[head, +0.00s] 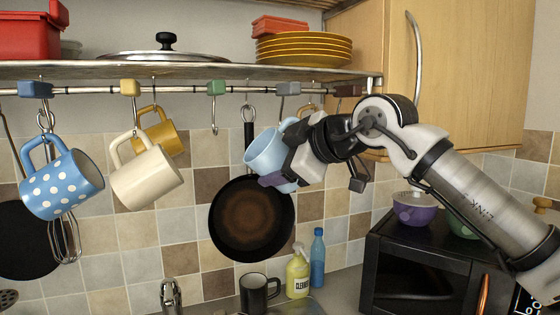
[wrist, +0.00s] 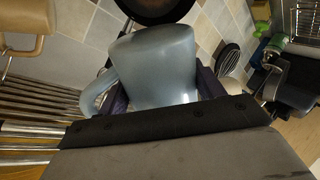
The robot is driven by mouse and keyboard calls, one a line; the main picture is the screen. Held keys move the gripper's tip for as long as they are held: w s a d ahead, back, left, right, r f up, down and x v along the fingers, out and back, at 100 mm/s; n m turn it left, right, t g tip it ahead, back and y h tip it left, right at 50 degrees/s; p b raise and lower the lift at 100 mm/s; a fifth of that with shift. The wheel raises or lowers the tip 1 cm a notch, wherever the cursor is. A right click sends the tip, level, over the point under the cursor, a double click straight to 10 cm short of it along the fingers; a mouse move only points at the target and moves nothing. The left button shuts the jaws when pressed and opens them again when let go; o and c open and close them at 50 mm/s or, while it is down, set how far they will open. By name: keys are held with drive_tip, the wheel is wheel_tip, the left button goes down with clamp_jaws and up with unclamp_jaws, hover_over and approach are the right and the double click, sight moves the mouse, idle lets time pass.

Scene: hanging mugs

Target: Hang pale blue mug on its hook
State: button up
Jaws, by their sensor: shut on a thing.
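The pale blue mug (head: 262,150) is held in my gripper (head: 282,157) in the head view, below the rail and in front of the pan's upper right. Several hooks with coloured blocks hang on the rail. The grey-block hook (head: 288,89) is above and slightly right of the mug, and the green-block hook (head: 216,88) is empty at its upper left. I cannot tell which hook belongs to the mug.
A polka-dot blue mug (head: 62,184), a cream mug (head: 146,181) and a mustard mug (head: 166,138) hang at the left. A black pan (head: 251,219) hangs below my gripper. A shelf (head: 200,70) runs above the rail, and a wooden cabinet (head: 460,70) stands at the right.

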drive_tip(key=shift+w+a, duration=0.3)
drive_tip(key=shift+w, duration=0.4)
drive_tip(key=shift+w+a, duration=0.3)
drive_tip(key=shift+w, duration=0.4)
idle(0.9)
drive_tip(key=shift+w+a+f+b, duration=0.2)
drive_tip(key=shift+w+f+b, duration=0.15)
drive_tip(key=shift+w, duration=0.1)
idle(0.4)
drive_tip(key=shift+w+f+b, duration=0.15)
drive_tip(key=shift+f+b, duration=0.25)
drive_tip(key=shift+b, duration=0.05)
idle(1.0)
drive_tip(key=o, duration=1.8)
drive_tip(key=shift+c, duration=0.2)
